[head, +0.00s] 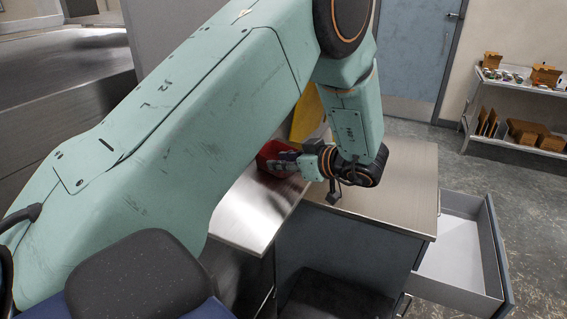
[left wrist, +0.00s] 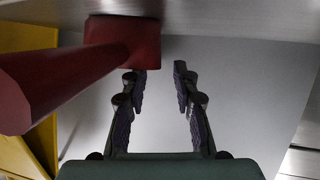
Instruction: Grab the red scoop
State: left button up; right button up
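The red scoop (head: 270,152) is on the steel counter in the head view, partly hidden behind my left arm and gripper. In the left wrist view its red block-like end (left wrist: 125,38) lies ahead and to the left, and its thick round handle (left wrist: 50,82) runs toward the lower left. My left gripper (head: 284,165) is beside the scoop in the head view. In the left wrist view the gripper's fingers (left wrist: 157,75) are apart with nothing clearly held between them. The left fingertip overlaps the lower edge of the red end; contact cannot be told. My right gripper is not in view.
A yellow panel-like object (head: 307,112) stands behind the scoop. The steel counter (head: 395,190) to the right is clear on top. An open, empty drawer (head: 455,255) juts out at the right. A shelf (head: 520,90) with wooden items stands by the far wall.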

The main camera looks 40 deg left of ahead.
pick_arm(q)
jog(key=p+x, duration=0.1)
jog(key=x, duration=0.5)
jog(key=shift+d+r, duration=0.15)
jog(key=shift+d, duration=0.2)
jog(key=shift+c, duration=1.4)
jog(key=c, duration=0.3)
jog(key=shift+a, duration=0.2)
grip_shut()
jog(key=shift+d, duration=0.15)
